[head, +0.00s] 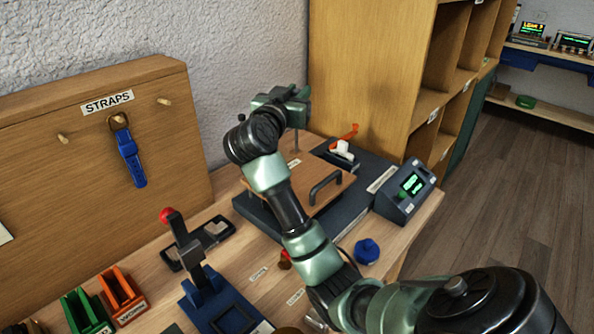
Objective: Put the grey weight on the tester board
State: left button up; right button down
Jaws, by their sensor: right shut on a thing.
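My right gripper (296,98) is raised over the back part of a wooden board with a black handle (326,187), which lies on a dark base (262,217). I take this to be the tester board, but its label is too small to read. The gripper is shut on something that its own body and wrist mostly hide. A thin grey rod (296,142) shows just below it; I cannot tell whether it is held or stands on the board. I cannot make out the grey weight clearly. My left gripper is not in view.
A red-knobbed lever press (185,240) and a strap panel (75,165) are left.

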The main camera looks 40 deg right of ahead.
notch_tip(320, 180, down, 18)
jog(key=shift+b, duration=1.15)
jog(key=c, duration=1.3)
grip_release()
jog(key=shift+f, duration=0.25)
jog(key=shift+o, duration=0.5)
jog(key=shift+a+r, duration=0.1)
jog(key=shift+s+a+r, duration=0.1)
jog(key=shift+a, duration=0.05)
jog(key=p+v, duration=0.7)
jog(key=v, duration=0.3)
jog(key=shift+s+a+r, duration=0.1)
jog(key=shift+s+a, duration=0.05)
jog(key=shift+s+a+p, duration=0.3)
jog(key=shift+a, duration=0.25)
